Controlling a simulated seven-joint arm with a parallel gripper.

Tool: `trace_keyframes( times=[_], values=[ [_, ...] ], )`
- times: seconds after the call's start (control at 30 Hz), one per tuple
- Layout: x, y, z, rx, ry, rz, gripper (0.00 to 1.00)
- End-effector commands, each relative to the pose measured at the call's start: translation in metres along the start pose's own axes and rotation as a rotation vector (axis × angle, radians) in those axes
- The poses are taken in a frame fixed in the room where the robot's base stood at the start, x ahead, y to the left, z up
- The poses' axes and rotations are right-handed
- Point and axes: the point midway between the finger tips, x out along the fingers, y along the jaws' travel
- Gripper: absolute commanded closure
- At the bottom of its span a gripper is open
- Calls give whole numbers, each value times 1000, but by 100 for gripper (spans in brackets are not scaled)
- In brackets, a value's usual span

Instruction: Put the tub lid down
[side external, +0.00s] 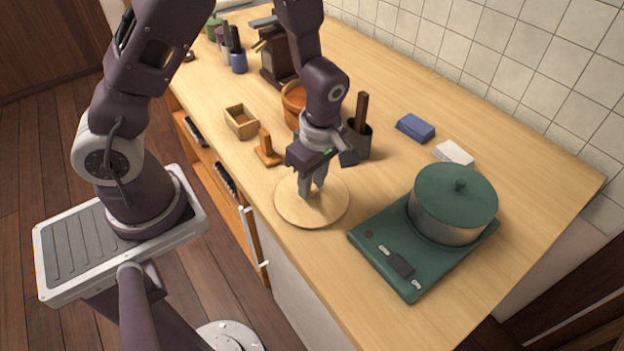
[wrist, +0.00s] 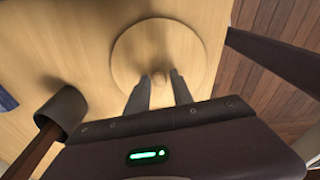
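The tub lid (side external: 290,211) is a round, pale wooden disc lying flat at the counter's near edge, on the counter or very close above it. In the wrist view the lid (wrist: 195,50) shows a small round knob (wrist: 160,77) at its middle. My gripper (side external: 313,190) points down over the lid. In the wrist view its fingertips (wrist: 160,75) are a short way apart, one on each side of the knob, and look closed on it. The open orange-brown tub (side external: 291,104) stands behind, partly hidden by my arm.
A green stove (side external: 372,256) with a lidded pot (side external: 455,203) stands to the right. A wooden stand (side external: 267,150), a small box (side external: 241,122) and a dark holder (side external: 358,142) are behind the lid. Blue (side external: 415,128) and white (side external: 453,153) blocks lie near the wall.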

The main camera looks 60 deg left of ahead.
Motion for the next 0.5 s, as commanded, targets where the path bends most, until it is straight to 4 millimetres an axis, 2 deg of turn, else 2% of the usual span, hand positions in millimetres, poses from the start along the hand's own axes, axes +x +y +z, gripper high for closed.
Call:
trace_keyframes(
  times=[0.37,0.5],
  values=[
    [-2,0,0,-1,0,1,59],
    [-22,2,0,1,-1,7,59]
  ],
)
